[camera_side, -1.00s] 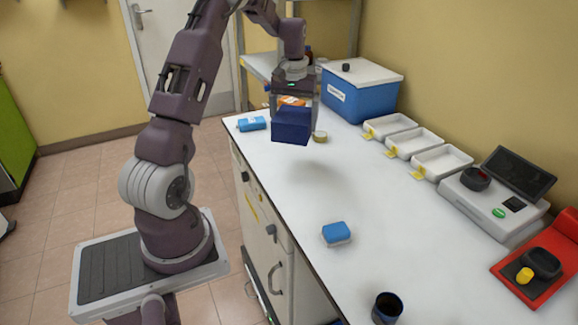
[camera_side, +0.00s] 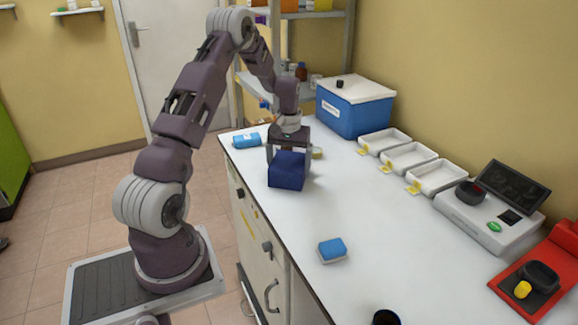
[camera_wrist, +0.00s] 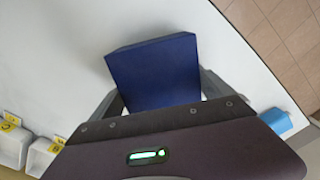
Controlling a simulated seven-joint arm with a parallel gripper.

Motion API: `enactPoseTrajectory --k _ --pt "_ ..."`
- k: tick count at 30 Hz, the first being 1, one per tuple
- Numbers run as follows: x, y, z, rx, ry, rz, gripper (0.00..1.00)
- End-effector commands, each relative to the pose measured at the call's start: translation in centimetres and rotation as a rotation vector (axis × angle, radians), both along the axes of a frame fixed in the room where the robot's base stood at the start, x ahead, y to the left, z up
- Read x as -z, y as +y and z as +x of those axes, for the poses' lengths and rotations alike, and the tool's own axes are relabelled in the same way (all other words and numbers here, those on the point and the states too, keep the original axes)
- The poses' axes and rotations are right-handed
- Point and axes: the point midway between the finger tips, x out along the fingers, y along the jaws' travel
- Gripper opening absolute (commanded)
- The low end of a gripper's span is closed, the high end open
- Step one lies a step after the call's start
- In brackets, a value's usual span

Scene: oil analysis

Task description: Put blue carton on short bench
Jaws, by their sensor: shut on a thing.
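The dark blue carton (camera_side: 286,171) is between the fingers of my gripper (camera_side: 288,158), low over the white bench (camera_side: 350,200). I cannot tell for sure whether its underside touches the bench top. In the wrist view the carton (camera_wrist: 155,72) fills the middle, with a finger of my gripper (camera_wrist: 160,98) on each side of it. The gripper is shut on the carton.
A light blue packet (camera_side: 246,140) lies left of the carton. A blue sponge-like block (camera_side: 331,250) lies nearer the front. A blue cooler box (camera_side: 352,112), white trays (camera_side: 408,157) and a scale (camera_side: 490,217) stand along the wall. The middle of the bench is clear.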

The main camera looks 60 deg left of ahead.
Motion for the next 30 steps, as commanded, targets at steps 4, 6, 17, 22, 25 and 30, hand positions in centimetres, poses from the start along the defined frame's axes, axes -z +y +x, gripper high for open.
enactPoseTrajectory --k 4,6,17,22,25,30 --pt "0.3 0.0 0.0 0.0 0.001 -0.001 1.0" --pt "0.3 0.0 0.0 0.0 0.001 -0.001 1.0" --pt "-3.4 -0.2 0.0 0.001 -0.003 0.004 1.0" --pt "-6.2 -0.6 -0.1 0.0 -0.001 0.002 1.0" --pt "-8.0 -1.6 0.1 0.021 -0.013 0.009 1.0" --pt "-17.0 -10.8 -0.6 0.218 -0.107 0.073 1.0"
